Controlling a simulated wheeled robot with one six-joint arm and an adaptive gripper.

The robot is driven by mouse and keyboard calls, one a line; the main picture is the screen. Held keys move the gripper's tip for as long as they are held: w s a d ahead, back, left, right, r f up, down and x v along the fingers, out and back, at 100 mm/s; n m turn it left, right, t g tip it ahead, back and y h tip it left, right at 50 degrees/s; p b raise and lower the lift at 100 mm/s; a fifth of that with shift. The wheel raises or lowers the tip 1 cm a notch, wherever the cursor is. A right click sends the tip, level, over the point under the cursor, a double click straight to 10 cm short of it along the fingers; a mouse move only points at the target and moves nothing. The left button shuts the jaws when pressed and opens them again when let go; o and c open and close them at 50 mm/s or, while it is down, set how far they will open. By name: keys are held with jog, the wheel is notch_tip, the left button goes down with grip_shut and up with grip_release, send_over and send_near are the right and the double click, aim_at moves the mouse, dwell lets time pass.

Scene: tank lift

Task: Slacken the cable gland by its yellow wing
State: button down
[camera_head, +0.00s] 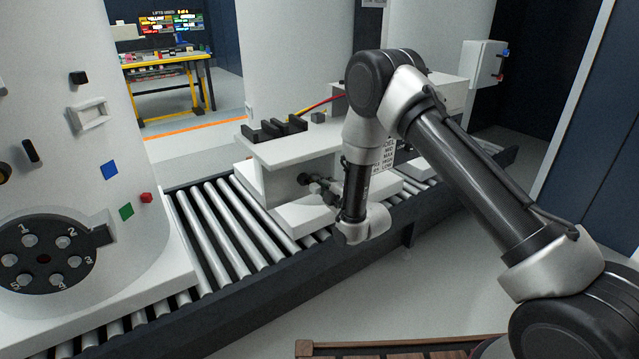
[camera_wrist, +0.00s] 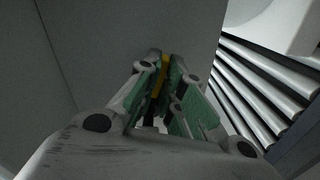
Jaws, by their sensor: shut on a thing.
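My gripper (camera_wrist: 163,85) is shut on the yellow wing (camera_wrist: 165,66), which shows as a narrow yellow strip between the green-padded fingers in the wrist view. The body of the cable gland is hidden behind the fingers. In the head view my gripper (camera_head: 312,186) reaches left from my wrist into the recess of the white unit (camera_head: 285,151) on the conveyor. The yellow wing cannot be made out in the head view.
The roller conveyor (camera_head: 222,222) runs under the unit. A white tank-like body with a numbered dark dial (camera_head: 44,258) stands at the left. Black blocks and a red-yellow cable (camera_head: 318,103) are on top of the unit. A yellow-framed workbench (camera_head: 170,84) stands far behind.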

jog(key=c, duration=1.6)
grip_release()
jog(key=shift+o, duration=0.2)
jog(key=v, duration=1.2)
